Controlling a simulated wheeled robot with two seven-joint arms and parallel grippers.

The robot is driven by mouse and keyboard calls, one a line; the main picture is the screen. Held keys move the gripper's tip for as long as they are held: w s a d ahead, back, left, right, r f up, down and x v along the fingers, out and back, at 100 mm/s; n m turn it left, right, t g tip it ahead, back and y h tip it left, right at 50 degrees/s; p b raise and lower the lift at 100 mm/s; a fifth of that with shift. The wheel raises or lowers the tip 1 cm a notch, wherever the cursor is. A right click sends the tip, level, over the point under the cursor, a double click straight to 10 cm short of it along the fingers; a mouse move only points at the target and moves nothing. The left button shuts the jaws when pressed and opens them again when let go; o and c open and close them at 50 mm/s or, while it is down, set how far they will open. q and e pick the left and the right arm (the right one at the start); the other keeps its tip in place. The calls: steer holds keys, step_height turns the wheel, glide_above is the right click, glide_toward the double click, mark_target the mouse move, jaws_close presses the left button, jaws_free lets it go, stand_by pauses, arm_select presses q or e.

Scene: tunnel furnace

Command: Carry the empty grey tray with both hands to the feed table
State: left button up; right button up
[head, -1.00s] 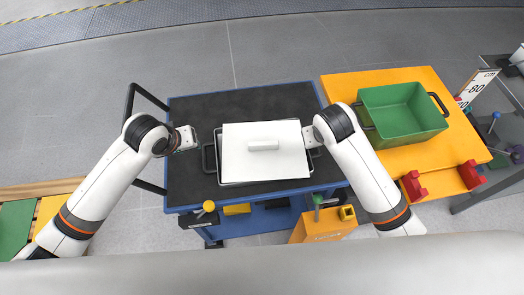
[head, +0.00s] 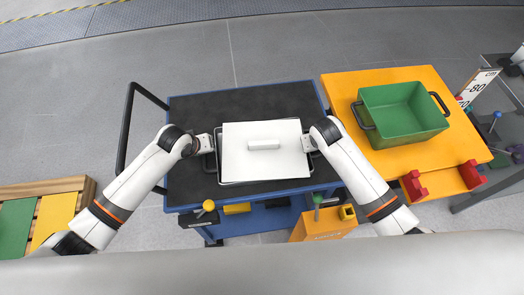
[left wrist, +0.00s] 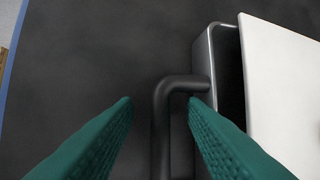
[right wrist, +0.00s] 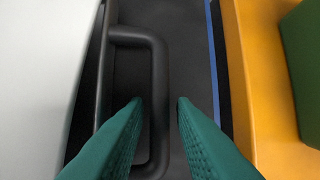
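The grey tray (left wrist: 203,60) lies on the dark top of a blue cart, with a black handle at each end. A white lid-like plate (head: 240,163) with a white block grip covers most of it, so its inside is largely hidden. My left gripper (head: 209,143) is at the left handle (left wrist: 161,130); in the left wrist view its green fingers (left wrist: 160,99) are apart on either side of the bar. My right gripper (head: 309,142) is at the right handle (right wrist: 160,75); its fingers (right wrist: 160,100) are also apart, straddling the bar.
An orange table (head: 350,87) stands right of the cart (head: 200,190) and carries a green bin (head: 410,128). Red brackets (head: 412,187) sit at its front edge. An orange box (head: 318,229) is below the cart's front. Dark cart top is free behind the tray.

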arm_select(q)
steer(key=shift+c, duration=0.4)
arm_select(e)
steer(key=shift+c, duration=0.3)
arm_select(q)
steer(key=c, duration=0.3)
arm_select(e)
steer(key=c, duration=0.3)
arm_select(q)
jaws_close()
arm_select(e)
jaws_close()
arm_select(q)
steer(key=shift+r, duration=0.1)
arm_select(e)
steer(key=shift+r, duration=0.1)
